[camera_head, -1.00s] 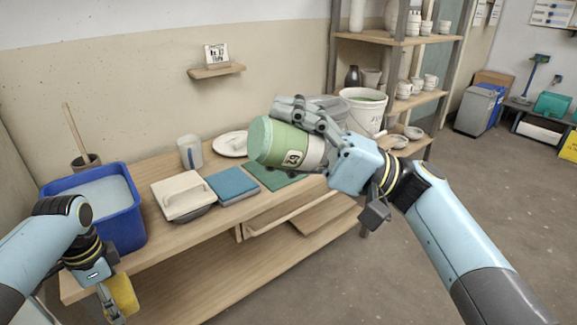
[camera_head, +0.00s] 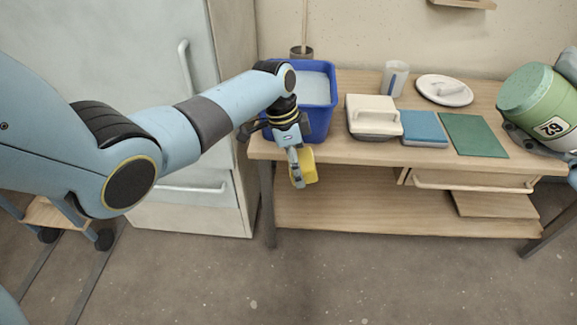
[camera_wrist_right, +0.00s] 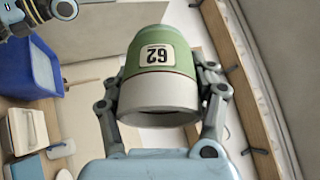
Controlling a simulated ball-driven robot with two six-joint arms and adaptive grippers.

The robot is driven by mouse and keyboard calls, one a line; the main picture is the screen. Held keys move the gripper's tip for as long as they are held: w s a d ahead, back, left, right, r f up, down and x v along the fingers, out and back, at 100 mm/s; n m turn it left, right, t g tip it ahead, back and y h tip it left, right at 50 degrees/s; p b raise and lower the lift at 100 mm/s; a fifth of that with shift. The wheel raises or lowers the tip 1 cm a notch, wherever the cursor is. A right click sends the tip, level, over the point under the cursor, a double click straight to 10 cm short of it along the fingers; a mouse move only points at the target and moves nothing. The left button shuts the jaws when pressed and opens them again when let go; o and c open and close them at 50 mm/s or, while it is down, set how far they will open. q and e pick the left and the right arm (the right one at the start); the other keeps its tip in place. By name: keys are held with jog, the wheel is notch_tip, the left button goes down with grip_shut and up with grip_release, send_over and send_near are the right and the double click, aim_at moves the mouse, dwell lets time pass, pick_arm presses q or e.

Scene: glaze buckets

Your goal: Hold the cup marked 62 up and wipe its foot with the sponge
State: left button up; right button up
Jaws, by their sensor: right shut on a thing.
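The cup marked 62 (camera_head: 541,108) is green with a pale band and a number label. It is held tilted at the right edge of the head view, its flat green end facing up and left. In the right wrist view the cup (camera_wrist_right: 160,75) has its label upside down and its pale end towards the palm. My right gripper (camera_wrist_right: 163,90) is shut around its sides; the head view cuts off most of that hand. My left gripper (camera_head: 297,168) points down in front of the bench, shut on the yellow sponge (camera_head: 310,166), which it partly hides.
The floor in front is clear.

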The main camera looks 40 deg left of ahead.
pick_arm(q)
jog(key=w+d+r+n+t+h, duration=0.1)
jog(key=w+d+r+h, duration=0.1)
jog(key=d+r, duration=0.5)
jog(key=w+d+r+n+t+h, duration=0.1)
jog(key=w+d+r+t, duration=0.2)
jog(key=r, duration=0.8)
jog(key=s+d+r+m+g+h, duration=0.1)
jog(key=s+d+r, duration=0.25)
jog(key=r, duration=0.25)
jog(key=s+d+r+m+h, duration=0.1)
jog(key=s+d+r+h, duration=0.1)
jog(key=d+r, duration=0.35)
jog(key=m+h, duration=0.2)
jog(key=h, duration=0.3)
send_near(511, 93)
jog(key=shift+x, duration=3)
jog(key=shift+w+d+f, duration=0.1)
jog(key=shift+d+f, duration=0.15)
jog(key=shift+d, duration=0.3)
